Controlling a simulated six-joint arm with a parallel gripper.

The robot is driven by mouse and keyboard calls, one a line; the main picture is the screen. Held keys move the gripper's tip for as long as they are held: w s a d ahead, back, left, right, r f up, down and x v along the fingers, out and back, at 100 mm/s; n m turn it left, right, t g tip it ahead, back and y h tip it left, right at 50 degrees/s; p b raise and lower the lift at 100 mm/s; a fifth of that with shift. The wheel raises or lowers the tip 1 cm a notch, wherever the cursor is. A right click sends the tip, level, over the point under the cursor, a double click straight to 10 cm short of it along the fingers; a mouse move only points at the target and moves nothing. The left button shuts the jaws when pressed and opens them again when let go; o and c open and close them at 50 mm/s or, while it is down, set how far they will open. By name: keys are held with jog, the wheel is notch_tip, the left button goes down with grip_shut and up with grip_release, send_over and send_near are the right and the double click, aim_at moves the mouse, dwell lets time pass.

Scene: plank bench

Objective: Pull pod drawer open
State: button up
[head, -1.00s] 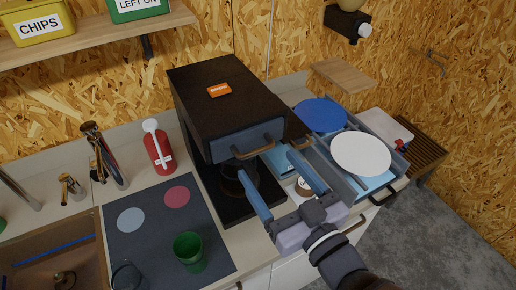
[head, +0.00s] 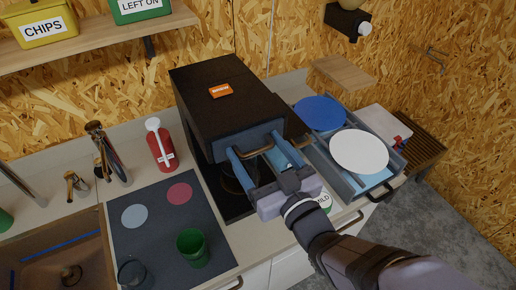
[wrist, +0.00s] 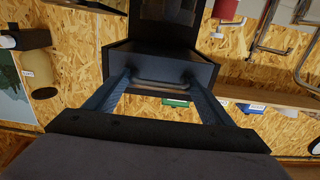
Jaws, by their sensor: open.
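The pod drawer (head: 222,149) is the blue-grey front of a black box-shaped machine (head: 215,112) with an orange label on top. It looks shut, or nearly so. In the wrist view, one finger is at each end of the handle, with the bar between the fingertips. I cannot tell whether they touch it.
A rack with a blue plate (head: 320,113) and a white plate (head: 359,151) stands to the right. A dark mat (head: 160,225) with a green cup (head: 192,246) lies left. A red bottle (head: 160,148) stands beside the machine. A round-labelled item sits under my gripper.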

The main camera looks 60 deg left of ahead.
jog(key=c, duration=1.5)
jog(key=d+b, duration=0.4)
jog(key=d, duration=0.4)
jog(key=shift+d+b, duration=0.3)
jog(key=shift+b, duration=0.1)
jog(key=shift+r, duration=0.1)
jog(key=o, duration=1.5)
notch_tip(320, 180, up, 10)
jog(key=shift+p, duration=0.35)
